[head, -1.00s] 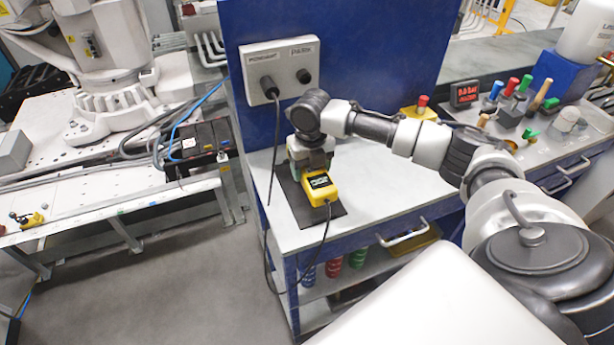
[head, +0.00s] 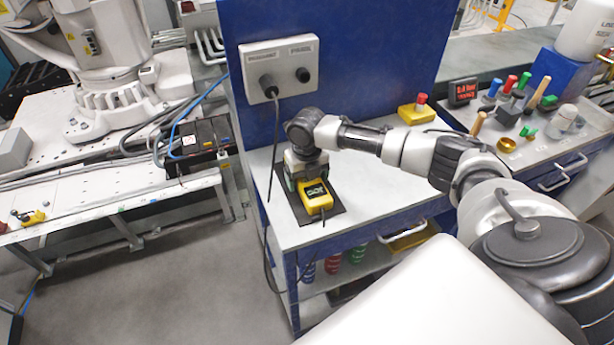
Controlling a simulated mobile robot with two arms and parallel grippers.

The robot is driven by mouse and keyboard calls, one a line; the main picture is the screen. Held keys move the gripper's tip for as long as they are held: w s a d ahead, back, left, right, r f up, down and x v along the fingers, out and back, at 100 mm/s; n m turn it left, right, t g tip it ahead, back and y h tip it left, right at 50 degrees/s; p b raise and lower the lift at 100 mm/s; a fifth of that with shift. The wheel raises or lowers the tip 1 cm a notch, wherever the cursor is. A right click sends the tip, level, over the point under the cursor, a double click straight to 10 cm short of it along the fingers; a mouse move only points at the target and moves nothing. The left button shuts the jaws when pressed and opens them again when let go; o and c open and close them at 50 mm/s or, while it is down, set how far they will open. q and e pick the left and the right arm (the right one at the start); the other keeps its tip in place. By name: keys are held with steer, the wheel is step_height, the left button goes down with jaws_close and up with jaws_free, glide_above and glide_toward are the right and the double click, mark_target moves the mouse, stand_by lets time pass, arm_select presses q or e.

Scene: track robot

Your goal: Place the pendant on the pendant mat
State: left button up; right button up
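The yellow pendant (head: 316,198) with a dark screen is at the dark pendant mat (head: 330,212) near the left front of the bench. Its body is over the mat; I cannot tell whether it rests flat on it or is slightly raised. My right gripper (head: 308,174) reaches in from the right and points down at the pendant's far end. It is at or touching the pendant. Its fingertips are largely hidden, so I cannot tell whether they grip it. My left gripper is not in view.
A grey socket box (head: 280,70) on the blue panel has a black cable (head: 268,190) hanging past the bench's left edge. A yellow box with a red button (head: 418,109), a red display (head: 463,92) and several tools stand at the right. The bench front (head: 385,200) is clear.

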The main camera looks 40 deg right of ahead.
steer(key=shift+o, duration=0.5)
steer(key=shift+r, duration=0.1)
step_height(320, 180, up, 12)
steer(key=b, duration=0.2)
